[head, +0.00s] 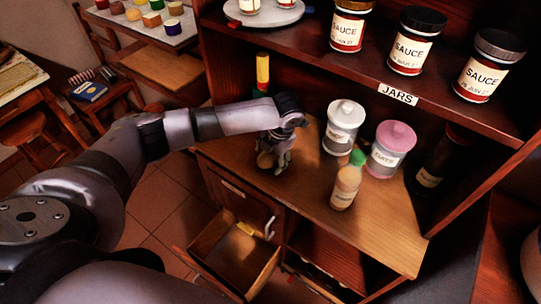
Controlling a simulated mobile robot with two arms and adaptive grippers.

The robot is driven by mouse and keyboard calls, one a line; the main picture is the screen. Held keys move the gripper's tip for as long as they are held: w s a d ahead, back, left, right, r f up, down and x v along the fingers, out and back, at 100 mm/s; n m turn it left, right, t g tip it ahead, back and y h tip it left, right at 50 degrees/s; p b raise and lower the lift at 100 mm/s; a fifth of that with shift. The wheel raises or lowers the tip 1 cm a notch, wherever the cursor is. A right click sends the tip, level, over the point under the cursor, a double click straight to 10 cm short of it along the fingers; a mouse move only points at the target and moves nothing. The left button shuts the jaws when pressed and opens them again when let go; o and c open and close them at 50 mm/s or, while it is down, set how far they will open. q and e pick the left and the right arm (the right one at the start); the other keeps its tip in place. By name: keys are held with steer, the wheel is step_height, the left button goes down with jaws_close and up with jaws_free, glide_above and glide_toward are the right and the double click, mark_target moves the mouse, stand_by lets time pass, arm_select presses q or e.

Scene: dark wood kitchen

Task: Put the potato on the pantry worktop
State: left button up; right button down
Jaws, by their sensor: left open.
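The potato (265,160) is a small tan lump on the left part of the wooden pantry worktop (376,228), partly hidden by my gripper. My left gripper (273,165) points down over the worktop, with its open fingers around or just beside the potato. I cannot tell whether a finger touches it. My right gripper is not in view.
A white lidded jar (342,128), a pink-lidded jar (390,151) and a green-capped bottle (346,181) stand right of my left gripper. A shelf above holds sauce jars (410,42). An open drawer (236,258) juts out below. The worktop's front right is clear.

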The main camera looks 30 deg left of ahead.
arm_select(q)
steer(key=v, duration=1.2)
steer(key=shift+b, duration=0.35)
